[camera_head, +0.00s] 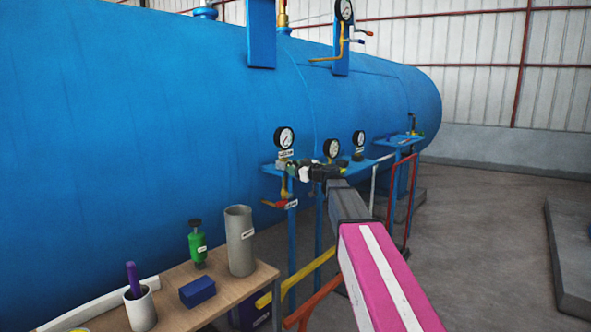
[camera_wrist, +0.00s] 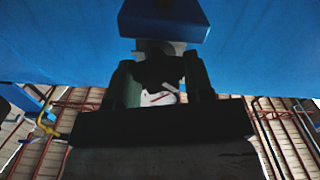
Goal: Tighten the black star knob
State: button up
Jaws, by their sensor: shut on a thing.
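My gripper (camera_head: 318,172) reaches away from me to the blue gauge rail beside the tank in the head view. In the wrist view its two dark fingers stand either side of the black star knob (camera_wrist: 158,68), and the jaws are shut on it. The knob's lobed dark outline shows between the fingers, with a pale gauge-like face partly visible below it. In the head view the gripper and wrist largely hide the knob. How far the knob is turned cannot be told.
A large blue tank (camera_head: 150,110) fills the back. Pressure gauges (camera_head: 284,138) stand on the blue rail (camera_head: 380,160) around my gripper. A wooden bench (camera_head: 185,318) at lower left holds a grey cylinder (camera_head: 239,240), a green-and-black item (camera_head: 197,245) and a blue block (camera_head: 198,291). Open floor lies right.

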jog(key=m, duration=2.8)
jog(key=shift+m, duration=0.3)
dwell(0.4)
jog(key=o, duration=0.9)
jog(key=shift+s, duration=0.1)
jog(key=v, duration=1)
jog(key=shift+s+d+r, duration=0.1)
jog(key=shift+s+d, duration=0.15)
